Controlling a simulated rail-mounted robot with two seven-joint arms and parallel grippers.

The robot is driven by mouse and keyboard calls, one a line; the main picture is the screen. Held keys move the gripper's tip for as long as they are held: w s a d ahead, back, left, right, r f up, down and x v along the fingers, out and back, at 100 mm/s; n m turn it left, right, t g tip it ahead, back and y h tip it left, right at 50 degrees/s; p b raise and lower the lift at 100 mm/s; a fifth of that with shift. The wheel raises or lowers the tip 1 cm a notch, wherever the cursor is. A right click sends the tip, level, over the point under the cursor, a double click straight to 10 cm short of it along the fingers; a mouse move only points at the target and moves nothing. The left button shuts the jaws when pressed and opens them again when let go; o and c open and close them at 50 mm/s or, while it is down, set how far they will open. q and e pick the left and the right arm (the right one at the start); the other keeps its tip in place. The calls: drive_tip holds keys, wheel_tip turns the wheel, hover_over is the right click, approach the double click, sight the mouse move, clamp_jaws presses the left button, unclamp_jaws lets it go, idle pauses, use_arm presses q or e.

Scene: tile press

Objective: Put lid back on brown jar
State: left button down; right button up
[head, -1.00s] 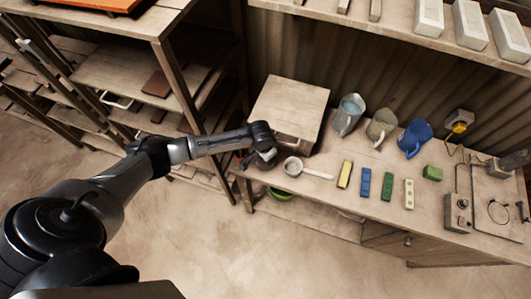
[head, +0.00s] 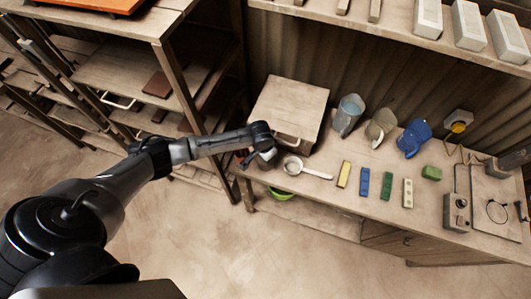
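My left gripper (head: 262,158) is at the left end of the workbench, just left of the white strainer and in front of the wooden box. Its fingers are small and mostly hidden by the wrist, so I cannot tell whether it is open or shut. A dark rounded object (head: 267,165) shows under the gripper. It may be the brown jar, but the wrist covers most of it. I cannot make out the lid. My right gripper is not in view.
A wooden box (head: 288,107) stands behind the gripper. A white strainer (head: 293,166) lies to its right. Several coloured blocks, including a yellow one (head: 343,174), and three jugs, one blue (head: 412,138), stand further right. A shelf rack (head: 125,82) is at left.

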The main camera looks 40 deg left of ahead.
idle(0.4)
use_arm(q)
drive_tip(key=c, duration=1.1)
unclamp_jaws()
drive_tip(key=o, duration=0.7)
drive_tip(key=shift+r, duration=0.1)
drive_tip(key=shift+r+p, duration=1.4)
drive_tip(key=shift+p, duration=0.35)
drive_tip(key=shift+r+p, duration=2)
drive_tip(key=shift+p, duration=0.25)
drive_tip(key=shift+c, duration=0.4)
